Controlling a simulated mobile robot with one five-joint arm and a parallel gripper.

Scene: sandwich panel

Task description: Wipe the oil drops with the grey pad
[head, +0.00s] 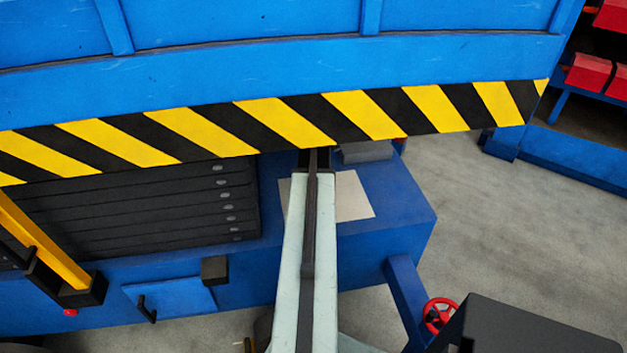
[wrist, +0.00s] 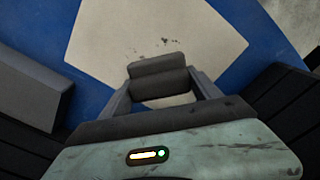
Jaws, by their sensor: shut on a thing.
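In the wrist view my gripper (wrist: 158,84) is shut on the grey pad (wrist: 157,66), a dark grey block held between its two fingers. The pad is over the pale square sheet (wrist: 205,30); I cannot tell whether it touches. Small dark oil drops (wrist: 165,41) show on the sheet just beyond the pad, with fainter specks to their left. Anything under the pad is hidden. In the head view the sheet (head: 354,197) lies on a blue bench top, partly covered by my arm. The pad and drops cannot be made out there.
A blue panel with a yellow-black striped edge (head: 285,122) overhangs the bench (head: 400,215). A grey block (wrist: 28,92) lies left of the sheet in the wrist view. Black stacked slabs (head: 150,205) stand left of my arm. A red handwheel (head: 440,315) is at lower right.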

